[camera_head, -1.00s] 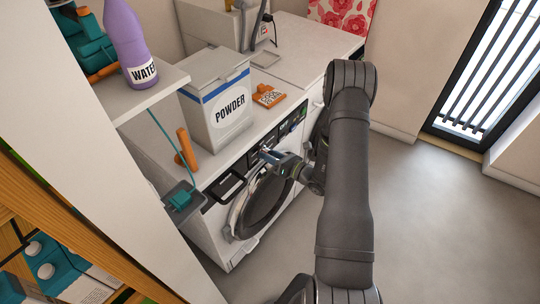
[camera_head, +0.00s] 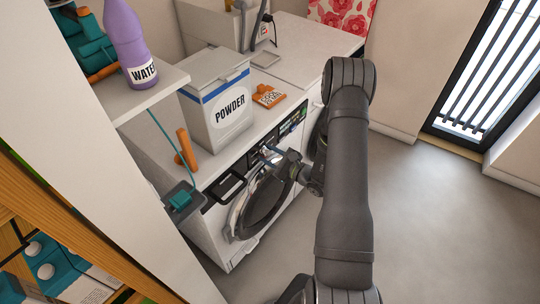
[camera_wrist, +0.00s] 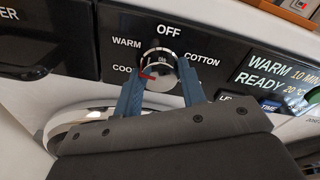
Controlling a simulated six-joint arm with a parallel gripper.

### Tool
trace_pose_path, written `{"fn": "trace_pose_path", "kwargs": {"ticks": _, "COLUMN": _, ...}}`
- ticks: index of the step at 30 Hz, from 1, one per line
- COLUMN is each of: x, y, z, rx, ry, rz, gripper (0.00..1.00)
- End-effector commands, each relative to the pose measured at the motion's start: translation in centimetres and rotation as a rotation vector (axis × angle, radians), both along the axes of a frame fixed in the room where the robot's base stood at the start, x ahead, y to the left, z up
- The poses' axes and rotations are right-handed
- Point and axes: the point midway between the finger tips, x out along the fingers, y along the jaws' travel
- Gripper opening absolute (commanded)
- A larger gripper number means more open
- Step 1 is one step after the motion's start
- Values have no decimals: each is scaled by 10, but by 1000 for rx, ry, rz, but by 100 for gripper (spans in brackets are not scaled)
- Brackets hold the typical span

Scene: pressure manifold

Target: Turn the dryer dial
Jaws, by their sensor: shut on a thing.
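The dryer dial (camera_wrist: 159,63) is a round silver knob on the black control panel, seen in the wrist view. Its red mark (camera_wrist: 148,77) is at the lower left, by the partly hidden COOL label. OFF is above, WARM at upper left and COTTON at right. My gripper (camera_wrist: 161,72) has its two blue fingers on either side of the dial and is shut on it. In the head view my gripper (camera_head: 271,154) is at the front panel of the white dryer, and the dial is too small to make out there.
The panel display (camera_wrist: 285,78) reads WARM 10 MIN and READY 20 °C, with buttons below. In the head view a POWDER box (camera_head: 219,112) and an orange-labelled item (camera_head: 268,96) stand on the worktop above. The round door (camera_head: 261,203) is below my gripper. The floor at right is clear.

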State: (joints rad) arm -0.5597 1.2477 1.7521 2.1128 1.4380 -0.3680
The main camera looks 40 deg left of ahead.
Motion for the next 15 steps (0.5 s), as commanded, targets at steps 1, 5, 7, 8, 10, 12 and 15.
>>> {"fn": "trace_pose_path", "kwargs": {"ticks": 1, "x": 0, "y": -1, "z": 0, "rx": -1, "ry": -42, "rz": -2, "gripper": 14}}
{"fn": "trace_pose_path", "kwargs": {"ticks": 5, "x": 0, "y": -1, "z": 0, "rx": -1, "ry": -165, "rz": -1, "gripper": 14}}
{"fn": "trace_pose_path", "kwargs": {"ticks": 7, "x": 0, "y": 0, "z": 0, "rx": -1, "ry": -229, "rz": 0, "gripper": 14}}
{"fn": "trace_pose_path", "kwargs": {"ticks": 8, "x": 0, "y": 0, "z": 0, "rx": -1, "ry": -257, "rz": -1, "gripper": 14}}
{"fn": "trace_pose_path", "kwargs": {"ticks": 10, "x": 0, "y": 0, "z": 0, "rx": -1, "ry": -317, "rz": 0, "gripper": 14}}
{"fn": "trace_pose_path", "kwargs": {"ticks": 12, "x": 0, "y": 0, "z": 0, "rx": -1, "ry": -374, "rz": 0, "gripper": 14}}
{"fn": "trace_pose_path", "kwargs": {"ticks": 15, "x": 0, "y": 0, "z": 0, "rx": -1, "ry": -445, "rz": -1, "gripper": 14}}
